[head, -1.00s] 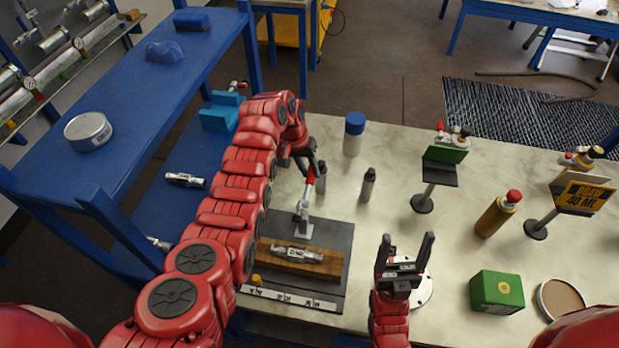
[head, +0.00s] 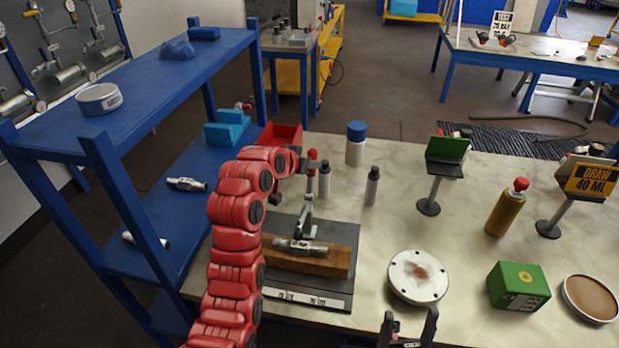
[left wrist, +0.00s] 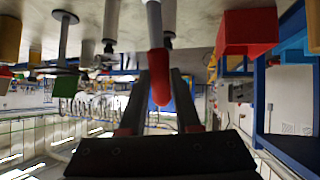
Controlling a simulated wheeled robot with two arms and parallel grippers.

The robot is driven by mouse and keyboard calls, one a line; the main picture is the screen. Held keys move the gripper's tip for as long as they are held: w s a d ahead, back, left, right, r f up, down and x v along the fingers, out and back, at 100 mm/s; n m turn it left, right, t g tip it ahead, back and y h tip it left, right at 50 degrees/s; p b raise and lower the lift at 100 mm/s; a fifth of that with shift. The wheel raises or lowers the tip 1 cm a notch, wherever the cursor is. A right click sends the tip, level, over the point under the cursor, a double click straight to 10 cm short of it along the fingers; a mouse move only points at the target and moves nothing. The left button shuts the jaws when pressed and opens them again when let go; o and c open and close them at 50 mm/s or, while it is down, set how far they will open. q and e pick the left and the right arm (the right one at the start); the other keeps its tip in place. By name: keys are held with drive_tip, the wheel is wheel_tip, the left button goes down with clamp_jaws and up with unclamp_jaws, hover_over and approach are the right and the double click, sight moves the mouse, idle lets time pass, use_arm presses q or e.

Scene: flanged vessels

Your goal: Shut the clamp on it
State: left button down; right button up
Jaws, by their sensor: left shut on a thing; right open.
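The toggle clamp (head: 306,222) stands on a dark base plate (head: 343,290), its red-tipped handle (head: 312,161) pointing up. A metal cylinder with a white label (head: 301,247) lies on a wooden block (head: 335,262) in front of the clamp. I cannot tell whether the clamp presses on the cylinder. My left gripper (head: 308,168) is shut on the handle near its red grip; in the left wrist view the red grip (left wrist: 159,78) shows between the fingers (left wrist: 160,105). My right gripper (head: 408,322) is open and empty at the bottom edge.
A white flanged disc (head: 418,277) lies right of the plate. Grey bottles (head: 372,187) and a blue-capped bottle (head: 356,145) stand behind. A green box (head: 518,287), brown bottle (head: 507,208) and sign stands are to the right. A blue shelf (head: 150,100) borders the left.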

use_arm(q)
drive_tip(key=t+b, duration=0.1)
drive_tip(key=s+t+b, duration=0.1)
drive_tip(key=s+h+b, duration=0.1)
drive_tip(key=shift+s+a+f+m+t+b, duration=0.15)
drive_tip(key=shift+s+a+m+t+b, duration=0.15)
drive_tip(key=shift+t+b, duration=0.1)
drive_tip(key=shift+s+r+t+b, duration=0.2)
drive_tip(key=shift+r+t+b, duration=0.1)
drive_tip(key=shift+t+b, duration=0.1)
drive_tip(key=c, duration=0.6)
unclamp_jaws()
